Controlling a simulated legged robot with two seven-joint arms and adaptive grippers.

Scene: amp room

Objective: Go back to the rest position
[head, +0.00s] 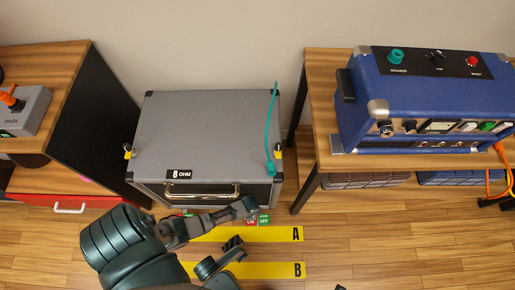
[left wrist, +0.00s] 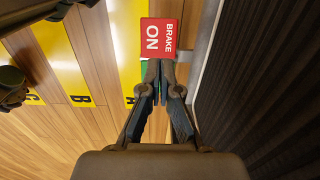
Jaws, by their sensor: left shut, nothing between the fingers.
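My left gripper (head: 248,208) reaches in from the left in the head view, low in front of the grey 8 ohm cabinet (head: 205,130). Its fingers (left wrist: 158,92) are shut with nothing between them in the left wrist view. The fingertips are close to a red "BRAKE ON" block (left wrist: 160,38); I cannot tell whether they touch it.
Yellow floor strips A (head: 265,234) and B (head: 270,270) lie on the wood floor. A teal cable (head: 270,130) hangs over the cabinet's right side. A blue amp (head: 430,100) stands on the right table (head: 325,110). A wooden bench (head: 60,65) is at left. The right foreground floor is mostly clear.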

